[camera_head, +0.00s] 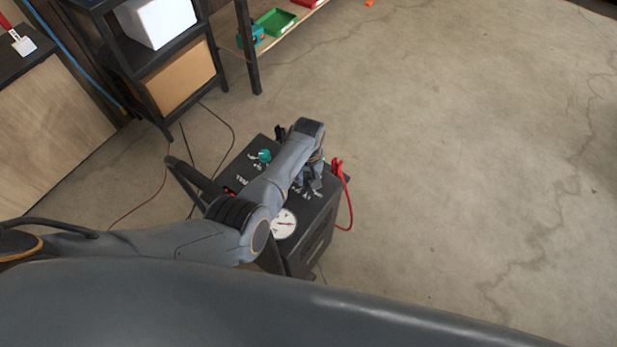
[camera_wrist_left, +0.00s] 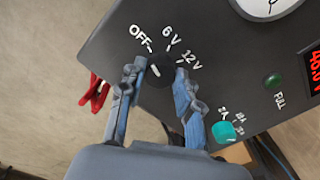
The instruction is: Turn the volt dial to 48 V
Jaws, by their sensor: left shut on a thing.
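The dark charger box (camera_head: 318,243) stands on the floor in the head view, under my left arm. The left wrist view shows its dark panel (camera_wrist_left: 110,50) with OFF, 6 V and 12 V labels. The black volt dial (camera_wrist_left: 158,76) lies between my left fingertips, with a white mark on it. The 48 V label is not visible, and I cannot tell which setting the mark points to. My left gripper (camera_wrist_left: 160,80) is shut on the dial; it also shows in the head view (camera_head: 308,182), hiding the dial. My right gripper is not in view.
The panel has a teal knob (camera_wrist_left: 223,132), a green FULL lamp (camera_wrist_left: 273,79) and a red display (camera_wrist_left: 315,66), cut off at the edge, seeming to begin with 48. A red clamp (camera_head: 338,168) hangs at the box's side. A black shelf (camera_head: 150,65) stands behind; floor right is clear.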

